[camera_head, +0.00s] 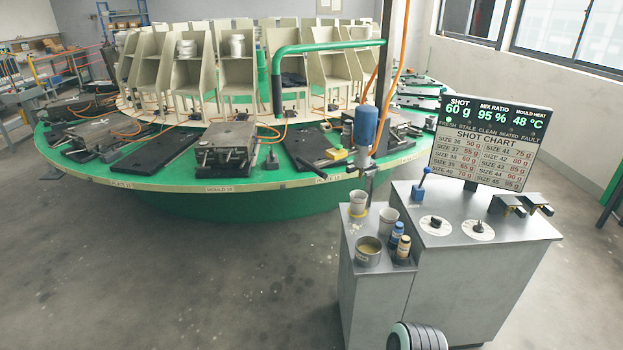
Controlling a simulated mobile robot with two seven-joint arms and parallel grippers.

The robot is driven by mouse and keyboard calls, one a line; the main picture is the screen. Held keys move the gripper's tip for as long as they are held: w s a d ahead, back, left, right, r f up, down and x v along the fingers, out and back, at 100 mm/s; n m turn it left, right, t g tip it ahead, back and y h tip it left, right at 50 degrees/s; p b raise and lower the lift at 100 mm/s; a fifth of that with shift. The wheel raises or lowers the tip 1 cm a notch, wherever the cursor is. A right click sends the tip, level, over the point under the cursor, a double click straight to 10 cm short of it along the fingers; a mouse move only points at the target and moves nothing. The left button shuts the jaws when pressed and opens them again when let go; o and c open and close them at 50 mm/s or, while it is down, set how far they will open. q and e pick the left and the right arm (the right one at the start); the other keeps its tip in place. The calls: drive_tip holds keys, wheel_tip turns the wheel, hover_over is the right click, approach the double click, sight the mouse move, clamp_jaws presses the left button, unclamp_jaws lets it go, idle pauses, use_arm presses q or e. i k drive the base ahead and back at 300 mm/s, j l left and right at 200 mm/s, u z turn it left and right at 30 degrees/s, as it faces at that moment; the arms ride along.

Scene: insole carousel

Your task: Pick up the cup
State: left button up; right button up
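Several cup-like vessels stand on the lower grey shelf of the metal cabinet. A pale cup (358,203) is at the back left, below the blue-topped mixing head, with a yellow ring around its lower part. A second pale cup (388,222) stands just right of it, upright. A wider grey metal pot (368,256) with yellowish contents stands at the front. I cannot tell which one is the task's cup.
Two small bottles, blue (396,233) and amber-capped (403,248), stand close beside the cups. The cabinet (470,265) carries dials, a blue lever and a display board (487,143). A green carousel (130,182) with moulds lies behind. The floor at front left is clear.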

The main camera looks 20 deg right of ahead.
sight(358, 203)
drive_tip(key=i+j, duration=0.1)
drive_tip(key=i, duration=0.7)
drive_tip(key=i+j, duration=0.1)
drive_tip(key=i, duration=0.65)
